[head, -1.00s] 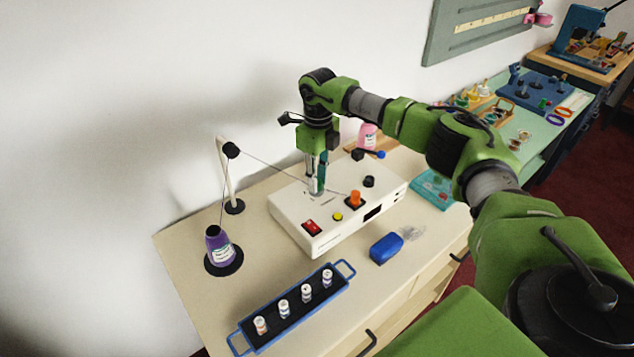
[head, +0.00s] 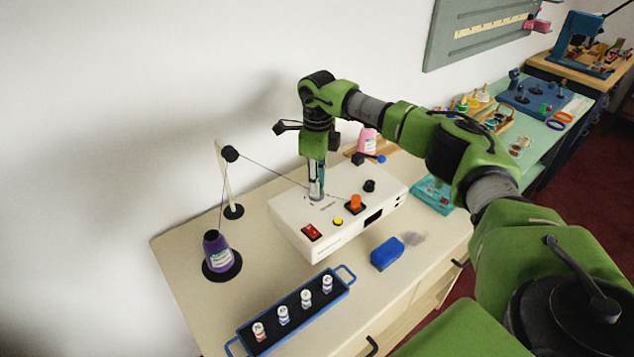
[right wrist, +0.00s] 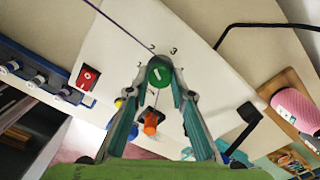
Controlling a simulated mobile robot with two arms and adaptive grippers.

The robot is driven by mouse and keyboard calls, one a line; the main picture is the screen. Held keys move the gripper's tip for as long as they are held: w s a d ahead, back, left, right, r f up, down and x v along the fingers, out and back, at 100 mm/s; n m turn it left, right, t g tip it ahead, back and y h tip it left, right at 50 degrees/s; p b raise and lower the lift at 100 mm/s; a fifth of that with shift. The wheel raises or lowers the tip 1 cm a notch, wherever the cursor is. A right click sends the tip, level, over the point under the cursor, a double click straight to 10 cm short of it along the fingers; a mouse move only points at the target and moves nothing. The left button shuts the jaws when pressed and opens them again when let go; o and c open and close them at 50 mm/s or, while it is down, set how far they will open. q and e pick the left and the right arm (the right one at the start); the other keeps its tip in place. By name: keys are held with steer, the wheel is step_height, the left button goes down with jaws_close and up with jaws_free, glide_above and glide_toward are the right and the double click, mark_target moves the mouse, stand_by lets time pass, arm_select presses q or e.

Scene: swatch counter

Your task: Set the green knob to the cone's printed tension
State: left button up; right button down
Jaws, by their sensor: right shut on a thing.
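The green knob (right wrist: 159,74) stands on the white winder box (head: 291,219) and bears a white mark. Printed numbers, 2 and 3 among them, lie around it; which one the mark points at is unclear. My right gripper (right wrist: 159,78) points down and is shut on the green knob; in the head view my right gripper (head: 316,192) hides the knob. The purple cone (head: 215,248) stands upright on a black disc at the left. Its white label is too small to read. My left gripper is out of view.
A thread runs from the cone over a post (head: 228,180) to the box. The box carries a red switch (head: 311,231), yellow button (head: 338,222) and orange part (head: 355,202). A blue tray (head: 243,338) of small spools and a blue block (head: 387,253) lie in front.

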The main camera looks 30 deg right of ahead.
steer(key=c, duration=1.8)
jaws_free()
step_height(320, 180, up, 12)
steer(key=shift+d+r, duration=0.1)
steer(key=shift+d, duration=0.05)
